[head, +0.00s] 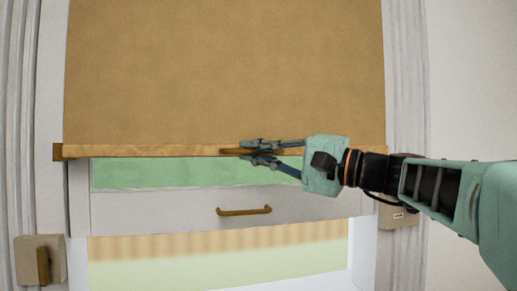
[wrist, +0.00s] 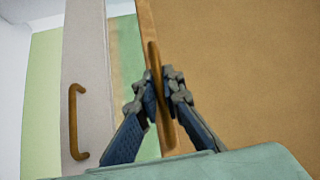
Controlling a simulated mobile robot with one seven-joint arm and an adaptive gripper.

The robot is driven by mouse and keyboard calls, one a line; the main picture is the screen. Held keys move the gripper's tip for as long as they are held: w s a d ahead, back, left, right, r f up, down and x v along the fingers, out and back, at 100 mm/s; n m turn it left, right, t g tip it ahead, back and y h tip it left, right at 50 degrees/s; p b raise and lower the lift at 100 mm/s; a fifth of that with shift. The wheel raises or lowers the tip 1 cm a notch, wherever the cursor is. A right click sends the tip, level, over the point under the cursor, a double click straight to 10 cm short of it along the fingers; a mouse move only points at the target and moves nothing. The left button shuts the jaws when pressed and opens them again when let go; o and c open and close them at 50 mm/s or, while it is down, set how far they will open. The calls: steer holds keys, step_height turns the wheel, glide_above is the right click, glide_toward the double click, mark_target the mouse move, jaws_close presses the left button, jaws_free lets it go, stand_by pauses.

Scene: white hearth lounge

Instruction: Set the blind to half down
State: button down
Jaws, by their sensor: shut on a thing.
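The tan blind (head: 220,70) hangs in front of the window, with a wooden bottom bar (head: 150,151) along its lower edge. A small brown pull (head: 235,151) sits at the middle of that bar. My gripper (head: 262,152) comes in from the right, and its fingers are shut on the pull. In the wrist view, the pull (wrist: 153,62) runs between the two fingers (wrist: 164,88), beside the blind's fabric (wrist: 240,70). The fingers hide part of the pull. Below the bar, a strip of the window's glass (head: 150,173) shows.
A white sash rail (head: 150,212) with a brown handle (head: 244,210) crosses just below the blind. Lower glass (head: 200,265) shows beneath it. A beige box with a brown handle (head: 42,265) is on the left frame. A small box (head: 398,217) is behind my arm at right.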

mark_target(254, 116)
step_height(254, 116, down, 3)
steer(key=shift+f+b, duration=0.2)
steer(key=shift+b, duration=0.7)
steer(key=c, duration=2)
jaws_free()
steer(key=shift+c, duration=0.2)
steer(key=shift+r, duration=0.15)
step_height(254, 116, up, 10)
steer(key=shift+f, duration=0.1)
steer(key=shift+d, duration=0.15)
